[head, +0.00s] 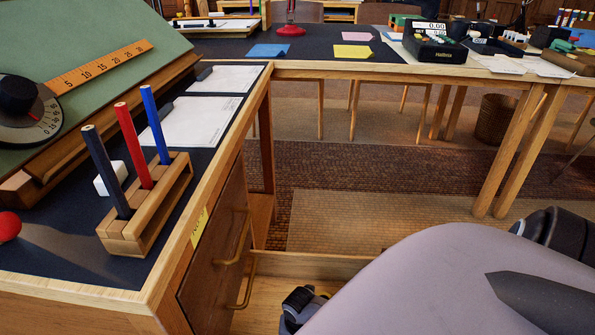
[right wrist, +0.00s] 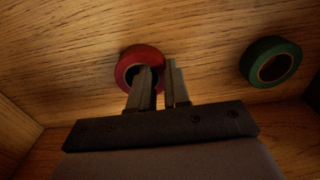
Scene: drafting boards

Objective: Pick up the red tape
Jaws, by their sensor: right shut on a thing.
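The red tape (right wrist: 141,55) is a ring lying in a wooden drawer, in the right wrist view. My right gripper (right wrist: 159,78) is shut on its right wall. One finger reaches into the ring's hole and the other stands just outside it. The tape seems to rest on or close to the drawer floor; I cannot tell if there is a gap. A green tape roll (right wrist: 271,62) lies to the right, apart from the gripper. In the head view the red tape and right fingertips are hidden behind my arm. My left gripper is not in view.
The open wooden drawer (head: 310,266) sits below the desk, with its walls close around the right gripper. On the desk are a wooden pencil holder (head: 150,225), a white eraser (head: 110,178) and a red ball-like object (head: 8,226). A far table holds a calculator (head: 435,45).

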